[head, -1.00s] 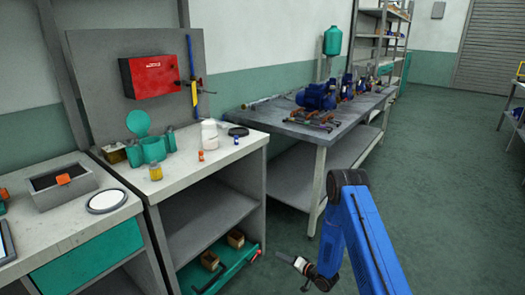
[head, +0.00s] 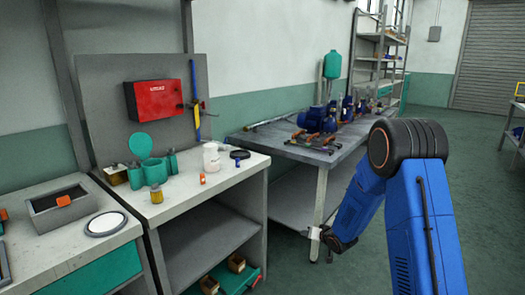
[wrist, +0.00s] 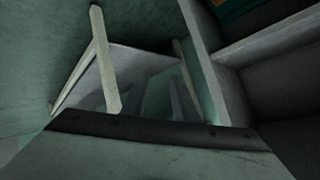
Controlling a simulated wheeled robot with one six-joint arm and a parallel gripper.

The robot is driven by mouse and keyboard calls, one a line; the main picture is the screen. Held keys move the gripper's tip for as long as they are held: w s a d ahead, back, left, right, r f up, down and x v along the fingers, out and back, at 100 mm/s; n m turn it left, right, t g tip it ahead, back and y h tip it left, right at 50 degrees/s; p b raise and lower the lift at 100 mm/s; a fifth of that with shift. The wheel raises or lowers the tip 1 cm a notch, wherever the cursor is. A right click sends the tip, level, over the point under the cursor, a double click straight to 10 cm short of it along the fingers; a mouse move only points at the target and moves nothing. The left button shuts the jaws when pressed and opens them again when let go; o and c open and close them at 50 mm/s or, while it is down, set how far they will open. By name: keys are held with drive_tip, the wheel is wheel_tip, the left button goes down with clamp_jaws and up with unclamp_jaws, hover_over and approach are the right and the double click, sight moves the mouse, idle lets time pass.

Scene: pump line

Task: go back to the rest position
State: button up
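My gripper (head: 318,243) is at the end of my blue arm, small in the head view, in front of the pump bench's near legs. It is to the right of the workbench with the teal containers. I see nothing held in it, but its fingers are too small to tell open from shut.
The near workbench (head: 190,198) carries teal containers (head: 152,170), a white jar (head: 211,157) and small bottles. The pump bench (head: 318,152) holds several blue pumps behind my arm. A grey box (head: 62,212) stands at left. Green floor (head: 470,160) is open at right.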

drive_tip(key=s+d+r+g+h, duration=0.15)
drive_tip(key=s+d+r, duration=0.25)
drive_tip(key=s+r, duration=0.65)
drive_tip(key=s+d+r+g+h, duration=0.1)
drive_tip(key=s+d+r+h, duration=0.3)
drive_tip(key=s+r, duration=0.7)
drive_tip(key=s+r+g+y, duration=0.1)
drive_tip(key=s+r, duration=0.2)
drive_tip(key=s, duration=1.3)
drive_tip(key=s+r+n+g, duration=0.1)
drive_tip(key=s+r+g, duration=0.1)
drive_tip(key=s, duration=1.5)
drive_tip(key=shift+s+r+y, duration=0.2)
drive_tip(key=shift+r+y, duration=0.15)
drive_tip(key=shift+r, duration=0.05)
